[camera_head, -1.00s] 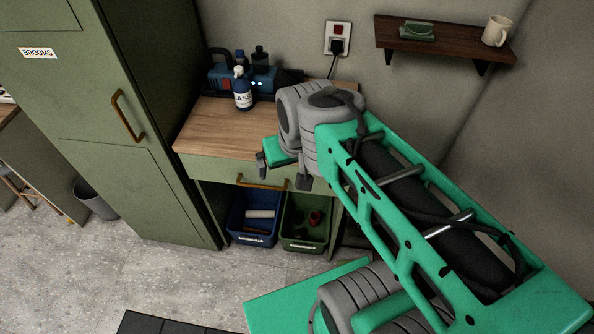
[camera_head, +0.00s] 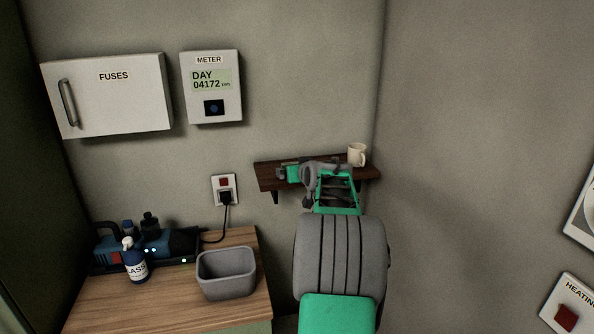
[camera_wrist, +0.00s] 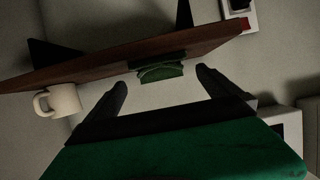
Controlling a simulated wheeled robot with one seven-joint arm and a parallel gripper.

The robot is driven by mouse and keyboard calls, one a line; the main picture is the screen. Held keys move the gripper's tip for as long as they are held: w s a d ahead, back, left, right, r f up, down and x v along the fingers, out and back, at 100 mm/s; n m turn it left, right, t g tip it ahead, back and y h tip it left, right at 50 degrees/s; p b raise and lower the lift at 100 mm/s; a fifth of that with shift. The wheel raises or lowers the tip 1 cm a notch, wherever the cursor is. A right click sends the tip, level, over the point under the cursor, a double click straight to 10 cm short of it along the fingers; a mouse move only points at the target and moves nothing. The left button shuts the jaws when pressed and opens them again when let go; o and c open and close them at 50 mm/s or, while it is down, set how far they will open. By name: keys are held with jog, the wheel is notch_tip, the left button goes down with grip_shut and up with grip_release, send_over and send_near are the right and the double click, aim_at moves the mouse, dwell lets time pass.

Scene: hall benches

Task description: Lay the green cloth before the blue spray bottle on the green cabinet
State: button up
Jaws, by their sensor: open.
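The green cloth (camera_wrist: 160,72) lies folded on the dark wooden shelf, seen in the wrist view between and beyond my open fingers. The blue spray bottle (camera_head: 136,264), with a white label, stands on the wooden top of the green cabinet (camera_head: 180,305) at the lower left of the head view. The top in front of the bottle is bare.
The shelf (camera_head: 268,180) also bears a cream mug (camera_head: 357,154), seen near its edge in the wrist view (camera_wrist: 58,101). A grey bin (camera_head: 227,274) stands right of the bottle. A blue-and-black device (camera_head: 180,246) and dark bottles stand behind it. A plugged socket (camera_head: 225,190) is above.

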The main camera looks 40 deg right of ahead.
jog(key=p+x, duration=0.1)
jog(key=x, duration=0.1)
jog(key=p+x, duration=0.1)
jog(key=x, duration=0.1)
jog(key=p+x, duration=0.1)
jog(key=x, duration=0.1)
jog(key=shift+w+d+r, duration=0.15)
jog(key=shift+d+r, duration=0.05)
jog(key=shift+r, duration=0.05)
jog(key=shift+w+d+f, duration=0.1)
jog(key=shift+w+f, duration=0.1)
jog(key=shift+w, duration=0.05)
jog(key=shift+c, duration=0.4)
jog(key=c, duration=1.1)
jog(key=shift+r, duration=0.15)
